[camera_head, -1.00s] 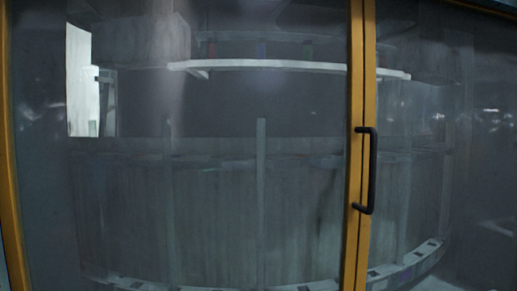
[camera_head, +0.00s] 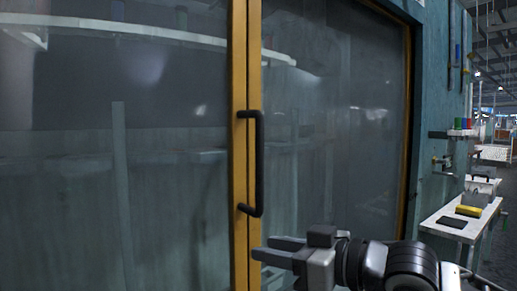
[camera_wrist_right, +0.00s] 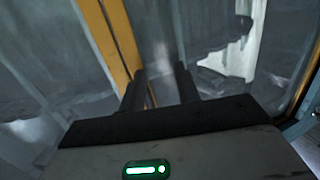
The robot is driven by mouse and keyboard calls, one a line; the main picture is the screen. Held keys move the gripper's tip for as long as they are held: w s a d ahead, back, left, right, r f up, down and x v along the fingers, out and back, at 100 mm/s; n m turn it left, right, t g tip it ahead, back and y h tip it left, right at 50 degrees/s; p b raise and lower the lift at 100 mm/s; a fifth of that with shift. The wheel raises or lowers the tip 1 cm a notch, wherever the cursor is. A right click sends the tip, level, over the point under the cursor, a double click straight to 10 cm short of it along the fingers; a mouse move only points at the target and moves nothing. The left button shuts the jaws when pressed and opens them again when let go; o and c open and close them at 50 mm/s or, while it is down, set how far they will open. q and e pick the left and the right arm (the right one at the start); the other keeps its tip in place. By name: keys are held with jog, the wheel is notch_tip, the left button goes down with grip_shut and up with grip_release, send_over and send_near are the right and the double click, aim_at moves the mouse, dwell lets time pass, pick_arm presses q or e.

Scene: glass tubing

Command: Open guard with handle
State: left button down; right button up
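The guard is a pair of large glass panels (camera_head: 330,120) in yellow frames that meet at a yellow post (camera_head: 246,60). The guard looks closed. A black D-shaped handle (camera_head: 259,165) stands upright on the post in the head view. My right gripper (camera_head: 262,247) is below the handle and just to its right, apart from it, its fingers pointing left. In the right wrist view, its two dark fingers (camera_wrist_right: 160,88) are spread with nothing between them, in front of the yellow frame and glass. The handle is not clear in that view. My left gripper is not in view.
To the right is a teal cabinet wall (camera_head: 428,100). Beyond it, a white table (camera_head: 450,225) holds a yellow item (camera_head: 468,211) and a dark flat item (camera_head: 453,221). An aisle runs back at the far right.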

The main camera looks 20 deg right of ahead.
jog(key=s+d+r+t, duration=0.1)
jog(key=s+d+r, duration=0.25)
jog(key=r, duration=0.65)
jog(key=m+t+h, duration=0.1)
jog(key=m, duration=0.1)
send_near(262, 143)
jog(key=p+x, duration=0.1)
jog(key=x, duration=0.9)
jog(key=shift+w+a+p, duration=0.15)
jog(key=shift+w+p, duration=0.15)
jog(key=shift+p, duration=0.05)
grip_shut()
